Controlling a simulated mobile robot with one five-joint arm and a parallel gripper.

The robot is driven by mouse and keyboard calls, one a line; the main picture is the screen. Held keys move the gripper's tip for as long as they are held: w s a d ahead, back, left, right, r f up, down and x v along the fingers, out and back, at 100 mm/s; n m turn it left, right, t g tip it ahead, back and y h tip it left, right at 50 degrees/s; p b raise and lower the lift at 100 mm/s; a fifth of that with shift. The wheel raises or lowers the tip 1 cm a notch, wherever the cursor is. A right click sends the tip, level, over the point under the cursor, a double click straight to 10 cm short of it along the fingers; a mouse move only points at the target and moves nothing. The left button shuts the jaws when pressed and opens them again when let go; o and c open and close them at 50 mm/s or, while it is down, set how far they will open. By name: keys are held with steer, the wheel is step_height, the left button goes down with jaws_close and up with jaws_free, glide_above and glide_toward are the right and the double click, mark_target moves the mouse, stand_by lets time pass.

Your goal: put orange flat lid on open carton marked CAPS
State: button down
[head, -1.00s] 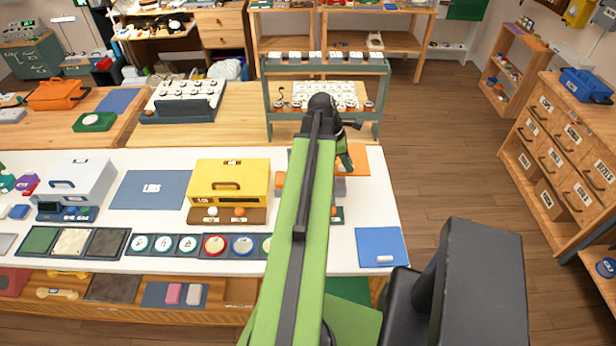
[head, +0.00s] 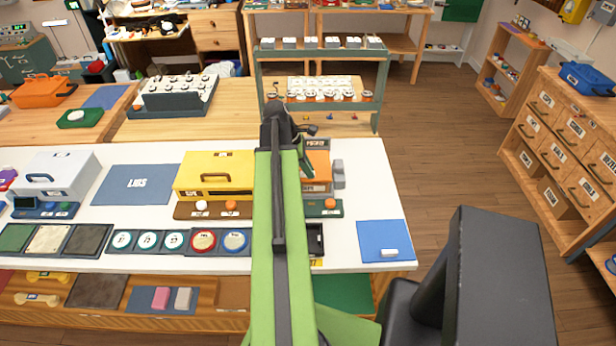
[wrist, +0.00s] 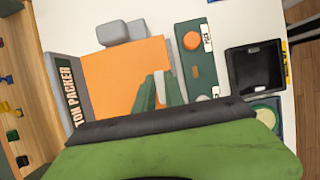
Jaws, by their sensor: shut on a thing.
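The orange flat lid (wrist: 125,70) lies under my gripper (wrist: 158,95) in the wrist view, and the green fingers are shut on it. In the head view the lid (head: 317,160) is at the carton packer, just right of my gripper (head: 304,160), which is partly hidden by my arm. An orange front with a small pale label shows below it, too small to read. I cannot make out the CAPS marking or an open carton top. I cannot tell whether the lid touches what is beneath.
The packer sign (wrist: 65,95) stands beside the lid, with grey blocks (wrist: 122,32) on another side. A green panel with an orange button (wrist: 192,41) and a black tray (wrist: 255,72) are close. A yellow box (head: 215,172) stands left.

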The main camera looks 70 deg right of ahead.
steer(key=shift+f, duration=0.6)
steer(key=c, duration=1.4)
jaws_free()
steer(key=shift+r+p, duration=0.3)
steer(key=shift+r, duration=0.2)
steer(key=p+v, duration=1.1)
steer(key=v, duration=0.1)
